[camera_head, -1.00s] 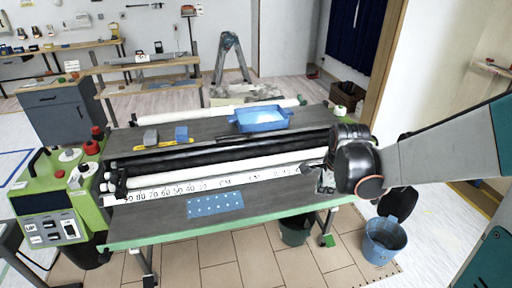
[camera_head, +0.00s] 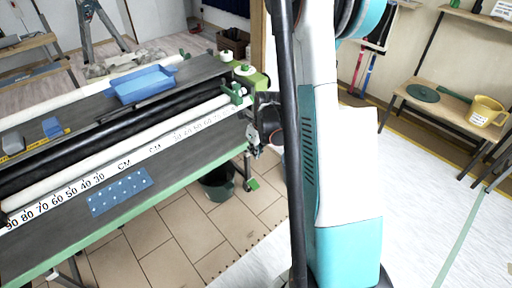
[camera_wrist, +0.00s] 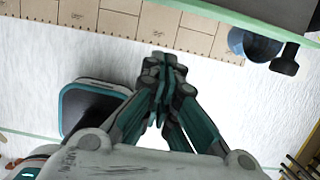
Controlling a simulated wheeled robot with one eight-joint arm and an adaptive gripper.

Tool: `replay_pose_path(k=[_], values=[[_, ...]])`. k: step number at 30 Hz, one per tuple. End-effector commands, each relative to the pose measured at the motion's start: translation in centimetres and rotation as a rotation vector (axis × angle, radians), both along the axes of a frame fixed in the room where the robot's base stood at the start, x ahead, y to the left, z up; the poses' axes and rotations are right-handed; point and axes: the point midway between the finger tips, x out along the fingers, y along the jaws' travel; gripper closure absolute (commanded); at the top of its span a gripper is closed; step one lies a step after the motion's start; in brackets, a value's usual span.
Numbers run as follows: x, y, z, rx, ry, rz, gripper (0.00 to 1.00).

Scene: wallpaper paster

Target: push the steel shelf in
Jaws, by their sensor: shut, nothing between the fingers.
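The wallpaper paster stands at the left in the head view. Its dark grey front shelf (camera_head: 170,165) has a pale green front edge and carries a blue dotted pad (camera_head: 120,192). A second dark grey shelf (camera_head: 200,70) lies behind the rollers. I cannot tell for sure which one is the steel shelf. My gripper (camera_head: 254,140) is by the paster's right end, partly hidden by my arm. In the wrist view my gripper (camera_wrist: 165,62) is shut and empty over the white floor, apart from a green-edged surface at the top right.
A blue tray (camera_head: 145,84) sits on the rear shelf. A wooden bench (camera_head: 440,105) with a yellow bucket (camera_head: 487,111) is at the right. White floor between is clear.

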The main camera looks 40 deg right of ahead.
Motion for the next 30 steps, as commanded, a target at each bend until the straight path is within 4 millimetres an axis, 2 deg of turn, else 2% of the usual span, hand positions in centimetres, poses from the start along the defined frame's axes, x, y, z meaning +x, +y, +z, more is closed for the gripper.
replay_pose_path(k=[1, 6, 9, 15, 30], values=[[0.3, 0.0, -1.4, 0.000, 0.000, 0.001, 1.00], [1.3, 0.1, -4.1, -0.001, -0.001, 0.003, 1.00], [2.9, 0.2, -3.7, -0.001, 0.000, 0.003, 1.00], [4.6, 0.2, -3.6, -0.001, -0.001, 0.003, 1.00], [5.1, -0.1, -3.5, -0.001, 0.000, 0.001, 1.00]])
